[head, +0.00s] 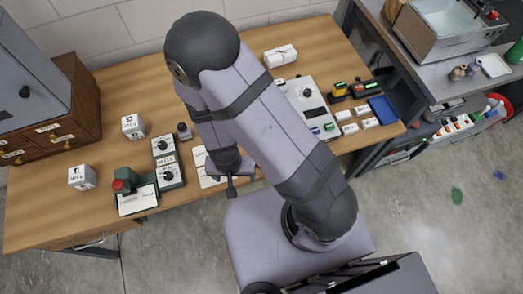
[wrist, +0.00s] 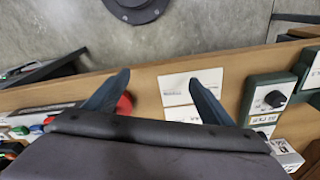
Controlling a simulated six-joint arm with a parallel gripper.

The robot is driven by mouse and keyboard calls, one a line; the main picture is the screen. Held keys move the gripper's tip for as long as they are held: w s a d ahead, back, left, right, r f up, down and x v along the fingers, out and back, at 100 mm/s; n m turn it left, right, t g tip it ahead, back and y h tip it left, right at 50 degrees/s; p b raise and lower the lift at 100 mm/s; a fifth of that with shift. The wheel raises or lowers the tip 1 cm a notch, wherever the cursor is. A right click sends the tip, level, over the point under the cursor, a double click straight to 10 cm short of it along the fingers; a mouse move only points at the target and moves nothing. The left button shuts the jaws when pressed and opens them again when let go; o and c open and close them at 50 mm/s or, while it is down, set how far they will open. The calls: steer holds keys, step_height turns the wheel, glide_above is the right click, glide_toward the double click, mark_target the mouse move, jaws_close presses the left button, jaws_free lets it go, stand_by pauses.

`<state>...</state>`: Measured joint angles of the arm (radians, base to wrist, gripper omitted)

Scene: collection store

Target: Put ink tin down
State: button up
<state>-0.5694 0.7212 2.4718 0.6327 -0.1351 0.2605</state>
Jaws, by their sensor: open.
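My gripper (head: 230,188) is over the front part of the wooden table, above white cards (head: 208,172). In the wrist view my gripper (wrist: 159,80) is open, with its two fingers spread apart and nothing visible between them but card and wood. A round red thing (wrist: 124,103) shows just beside and partly behind the left finger; it may be the ink tin, but I cannot tell. The arm hides that part of the table in the head view. No other thing is clearly recognisable as the ink tin.
Green boxes with black knobs (head: 170,177) and a red-buttoned box (head: 122,187) stand left of my gripper. White labelled cubes (head: 82,177) stand further left. A grey panel (head: 306,105) and blue tray (head: 384,109) lie at right. Bare wood shows at the back left.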

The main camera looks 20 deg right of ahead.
steer(key=w+d+r+m+h, duration=0.1)
steer(key=d, duration=0.1)
steer(key=w+d+r+m+t+h+p, duration=0.1)
steer(key=d+m, duration=0.1)
steer(key=d, duration=0.1)
steer(key=w+d+r+m+t+p, duration=0.1)
steer(key=d+r+m, duration=0.1)
steer(key=d, duration=0.1)
steer(key=shift+w+d+h, duration=0.15)
steer(key=shift+w+h, duration=0.15)
steer(key=shift+h, duration=0.1)
steer(key=shift+x, duration=1.15)
steer(key=shift+f, duration=0.1)
steer(key=shift+s+x, duration=0.2)
steer(key=shift+x, duration=1.1)
steer(key=shift+p+x, duration=0.45)
steer(key=shift+x, duration=0.8)
jaws_close()
